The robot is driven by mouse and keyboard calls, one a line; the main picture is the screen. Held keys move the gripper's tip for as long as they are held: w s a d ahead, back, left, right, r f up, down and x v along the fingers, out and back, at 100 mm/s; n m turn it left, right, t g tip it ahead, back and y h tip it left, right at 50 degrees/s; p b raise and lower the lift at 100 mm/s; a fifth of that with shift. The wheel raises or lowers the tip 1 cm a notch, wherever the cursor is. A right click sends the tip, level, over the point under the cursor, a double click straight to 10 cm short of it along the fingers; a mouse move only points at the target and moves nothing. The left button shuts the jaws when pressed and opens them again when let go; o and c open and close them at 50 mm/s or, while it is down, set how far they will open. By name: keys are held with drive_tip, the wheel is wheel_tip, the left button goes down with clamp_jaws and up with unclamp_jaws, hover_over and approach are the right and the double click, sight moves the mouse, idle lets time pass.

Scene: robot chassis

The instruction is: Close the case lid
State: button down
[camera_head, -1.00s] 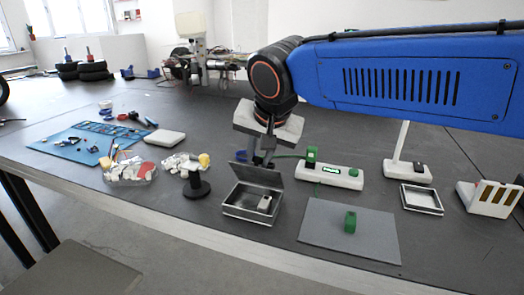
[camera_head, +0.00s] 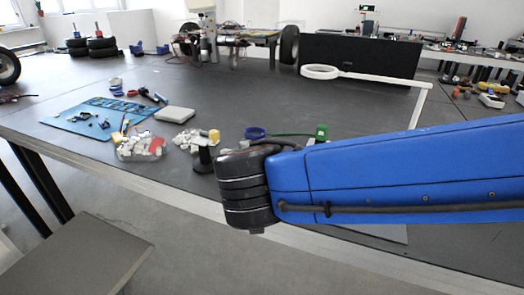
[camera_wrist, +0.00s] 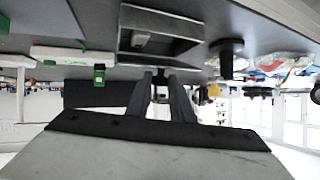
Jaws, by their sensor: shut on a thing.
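The case (camera_wrist: 125,30) is a small grey metal box in the upper middle of the wrist view, which is upside down. It is open, with a small light block (camera_wrist: 140,40) inside. Its lid (camera_wrist: 185,52) stands raised along the far side. My gripper (camera_wrist: 160,72) reaches to the lid's upper edge, its two dark fingers close together and shut on the lid. The exact contact is small and dark. In the head view my arm hides the case, the lid and the gripper.
A black round-based stand (camera_head: 204,158) is left of the case. A clear tray of parts (camera_head: 140,148) and a blue mat (camera_head: 75,120) lie further left. A white module with a green block (camera_wrist: 99,74) is on the case's other side.

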drive_tip(key=shift+s+a+f, duration=0.15)
drive_tip(key=shift+s+f, duration=0.15)
drive_tip(key=shift+f, duration=0.25)
drive_tip(key=shift+s+a+f, duration=0.1)
drive_tip(key=shift+s+f, duration=0.2)
drive_tip(key=shift+f, duration=0.25)
drive_tip(key=shift+s+a+f, duration=0.1)
drive_tip(key=shift+s+f, duration=0.1)
drive_tip(key=shift+f, duration=0.4)
drive_tip(key=shift+s+f, duration=0.2)
drive_tip(key=shift+f, duration=0.4)
drive_tip(key=shift+f, duration=0.15)
drive_tip(key=c, duration=1.5)
unclamp_jaws()
drive_tip(key=shift+c, duration=0.2)
drive_tip(key=v, duration=1.7)
drive_tip(key=shift+s+a+r, duration=0.2)
drive_tip(key=shift+s+r, duration=0.05)
drive_tip(key=shift+r, duration=0.05)
